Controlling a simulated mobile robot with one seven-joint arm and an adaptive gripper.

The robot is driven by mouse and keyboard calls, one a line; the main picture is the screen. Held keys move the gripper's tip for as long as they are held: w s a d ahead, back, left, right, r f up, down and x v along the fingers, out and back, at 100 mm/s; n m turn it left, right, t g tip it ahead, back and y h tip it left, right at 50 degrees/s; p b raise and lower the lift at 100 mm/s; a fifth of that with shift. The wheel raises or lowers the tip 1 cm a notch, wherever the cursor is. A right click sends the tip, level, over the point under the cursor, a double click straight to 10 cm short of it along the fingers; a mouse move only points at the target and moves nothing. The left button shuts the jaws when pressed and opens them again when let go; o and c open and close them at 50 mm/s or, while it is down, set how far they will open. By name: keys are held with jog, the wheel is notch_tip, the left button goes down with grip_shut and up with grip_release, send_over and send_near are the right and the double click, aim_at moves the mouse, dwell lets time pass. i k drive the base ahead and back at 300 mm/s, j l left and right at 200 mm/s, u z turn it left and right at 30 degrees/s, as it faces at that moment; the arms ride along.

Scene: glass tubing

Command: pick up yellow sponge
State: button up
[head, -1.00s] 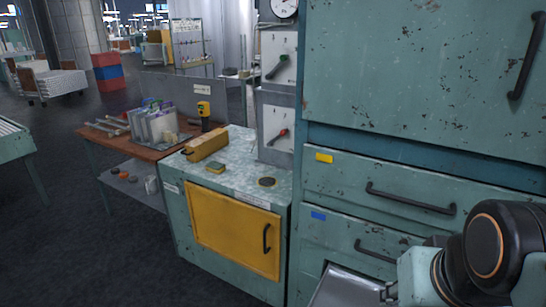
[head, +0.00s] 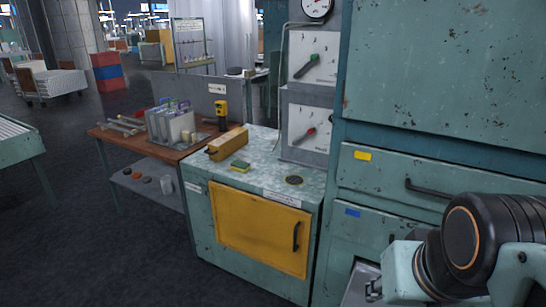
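A small sponge-like block (head: 239,166), green with yellow, lies flat on the speckled top of the teal cabinet (head: 262,160) in the head view. It is just in front of a longer tan-yellow block (head: 228,143) and looks apart from it. My arm shows at the lower right, well to the right of the sponge. I cannot make out my gripper's fingertips, and nothing touches the sponge.
A dark round disc (head: 294,180) lies right of the sponge. Gauge boxes (head: 312,55) stand behind. A wooden bench (head: 150,146) with a rack and a yellow-black tool is at left. Teal drawers (head: 390,175) rise at right. Dark floor (head: 110,250) is clear at front left.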

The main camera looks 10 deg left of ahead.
aim_at(238, 166)
jog(key=j+u, duration=0.15)
jog(key=j, duration=0.65)
jog(key=i+j+u, duration=0.1)
jog(key=j, duration=0.3)
jog(key=i+j, duration=0.25)
jog(key=i+j+u, duration=0.2)
jog(key=i+j, duration=0.15)
jog(key=i+j+u, duration=0.15)
jog(key=i+j, duration=0.15)
jog(key=i, duration=0.15)
jog(key=i+l+u, duration=0.2)
jog(key=i, duration=0.35)
jog(key=i+l+u, duration=0.15)
jog(key=i+l, duration=0.25)
jog(key=i, duration=0.15)
jog(key=i+l+u, duration=0.2)
jog(key=i+l, duration=0.15)
jog(key=i, duration=0.15)
